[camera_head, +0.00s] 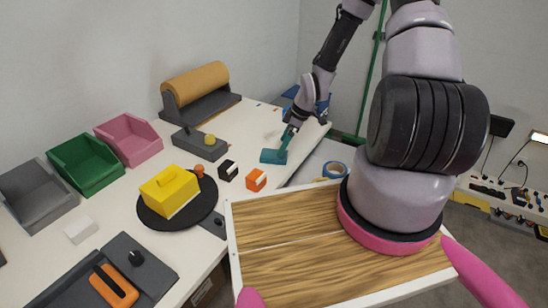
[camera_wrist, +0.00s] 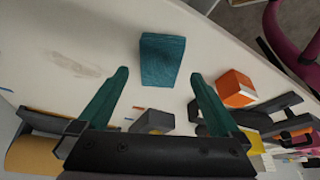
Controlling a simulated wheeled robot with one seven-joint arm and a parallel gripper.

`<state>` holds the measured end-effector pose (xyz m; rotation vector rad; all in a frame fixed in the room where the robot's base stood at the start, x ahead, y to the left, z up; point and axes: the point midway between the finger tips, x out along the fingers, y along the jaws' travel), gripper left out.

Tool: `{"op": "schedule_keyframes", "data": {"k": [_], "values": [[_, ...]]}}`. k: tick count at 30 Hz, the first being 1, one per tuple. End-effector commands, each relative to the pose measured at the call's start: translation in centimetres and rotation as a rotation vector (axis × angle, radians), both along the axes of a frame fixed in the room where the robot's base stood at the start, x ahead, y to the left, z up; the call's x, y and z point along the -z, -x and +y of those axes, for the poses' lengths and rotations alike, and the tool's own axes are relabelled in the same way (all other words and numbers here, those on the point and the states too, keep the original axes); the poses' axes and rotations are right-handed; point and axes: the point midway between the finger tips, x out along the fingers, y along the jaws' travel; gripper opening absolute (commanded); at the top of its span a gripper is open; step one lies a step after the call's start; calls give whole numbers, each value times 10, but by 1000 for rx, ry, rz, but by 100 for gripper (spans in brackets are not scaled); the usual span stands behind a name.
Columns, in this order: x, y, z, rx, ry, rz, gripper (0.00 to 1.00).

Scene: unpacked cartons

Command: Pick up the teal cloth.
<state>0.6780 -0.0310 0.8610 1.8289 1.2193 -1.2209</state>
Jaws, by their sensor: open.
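The teal cloth (camera_head: 270,156) lies on the white table near its right edge in the head view. In the wrist view the cloth (camera_wrist: 162,60) looks like a small folded teal block, just beyond the fingertips and between their lines. My gripper (camera_head: 286,143) has teal fingers and is at the cloth in the head view, partly overlapping it. In the wrist view my gripper (camera_wrist: 159,76) is open, with a finger on each side and nothing between them. I cannot tell whether the fingers touch the cloth.
An orange box (camera_head: 256,180) and a black box (camera_head: 228,171) stand near the cloth. A grey block (camera_head: 199,144), a brown paper roll (camera_head: 196,82) and a black turntable with a yellow box (camera_head: 168,191) are further left. The table edge runs close by the cloth.

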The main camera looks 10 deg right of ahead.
Motion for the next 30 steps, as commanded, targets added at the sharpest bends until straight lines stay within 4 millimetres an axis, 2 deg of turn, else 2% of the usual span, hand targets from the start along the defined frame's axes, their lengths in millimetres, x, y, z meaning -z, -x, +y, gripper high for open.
{"op": "schedule_keyframes", "data": {"k": [6,9,18,24,25,26,30], "values": [[32,-1,10,-2,-1,3,100],[42,-3,13,-1,0,0,100],[45,-4,15,0,0,1,100],[45,-4,15,0,0,1,27],[45,-4,15,0,0,1,27],[45,-4,15,0,0,1,18],[45,-4,15,0,0,1,18]]}}
